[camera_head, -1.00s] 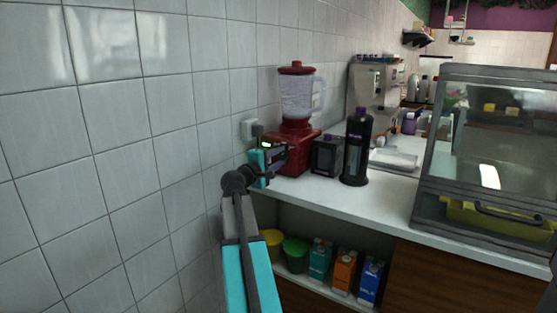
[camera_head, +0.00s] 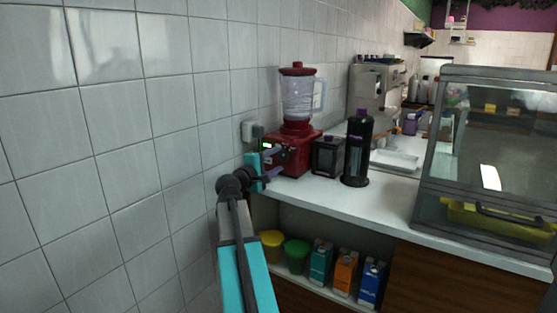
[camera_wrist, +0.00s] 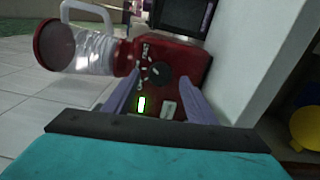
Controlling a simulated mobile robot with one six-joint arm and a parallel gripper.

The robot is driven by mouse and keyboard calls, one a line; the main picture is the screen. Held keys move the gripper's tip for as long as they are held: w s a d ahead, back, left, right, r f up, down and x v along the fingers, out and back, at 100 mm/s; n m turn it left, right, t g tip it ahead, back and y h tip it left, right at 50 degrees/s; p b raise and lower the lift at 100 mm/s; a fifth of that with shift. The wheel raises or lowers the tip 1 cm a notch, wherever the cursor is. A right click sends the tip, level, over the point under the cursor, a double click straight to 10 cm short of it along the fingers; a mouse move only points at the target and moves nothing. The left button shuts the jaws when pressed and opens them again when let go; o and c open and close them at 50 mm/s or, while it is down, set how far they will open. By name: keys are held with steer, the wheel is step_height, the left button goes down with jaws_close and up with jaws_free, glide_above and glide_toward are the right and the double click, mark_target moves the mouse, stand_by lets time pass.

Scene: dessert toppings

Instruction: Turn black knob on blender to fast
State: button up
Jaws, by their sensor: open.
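The red blender (camera_head: 293,150) stands on the white counter by the tiled wall, with its clear jar (camera_head: 298,97) and red lid on top. In the wrist view the blender's red base (camera_wrist: 187,62) appears turned on its side, and the black knob (camera_wrist: 159,75) shows on its front panel with white markings around it. A lit green display (camera_wrist: 141,105) sits beside the knob. My gripper (camera_wrist: 160,88) is open, with its two purple-grey fingers on either side of the knob. I cannot tell whether they touch the panel. My gripper also shows in the head view (camera_head: 276,163) at the blender's front.
A dark box-shaped container (camera_head: 327,156) and a tall black dispenser (camera_head: 356,148) stand right of the blender. A glass display case (camera_head: 480,165) is further right. Cartons and tubs fill the shelf below. The tiled wall (camera_head: 120,150) is close on the left.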

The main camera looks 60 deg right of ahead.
steer(key=a, duration=1.1)
steer(key=shift+a+p, duration=0.2)
steer(key=shift+p, duration=0.2)
steer(key=w+a+f+y+p, duration=0.2)
steer(key=a+f, duration=0.3)
steer(key=f, duration=0.4)
steer(key=w+a+f+t+y+p, duration=0.1)
steer(key=w+a+f+y+p, duration=0.3)
steer(key=f, duration=0.6)
steer(key=w+a+f+y, duration=0.1)
steer(key=a+f, duration=0.5)
steer(key=f, duration=0.3)
steer(key=s+a+f+y+p, duration=0.1)
steer(key=a+f+y+p, duration=0.15)
steer(key=a+f, duration=0.7)
steer(key=s+a+f+g+y+p, duration=0.1)
steer(key=s+a+f+y+p, duration=0.1)
steer(key=s+a+f, duration=0.5)
steer(key=s+a+f+g+y+p, duration=0.1)
steer(key=s+a+f+g+y, duration=0.15)
steer(key=a+f, duration=0.5)
steer(key=s+a+f+g+y+p, duration=0.1)
steer(key=s+a+f+y+p, duration=0.1)
steer(key=s+a, duration=0.6)
steer(key=s+a+f+g+y+p, duration=0.2)
steer(key=s+a, duration=0.6)
steer(key=shift+s+m, duration=0.2)
steer(key=shift+m, duration=0.2)
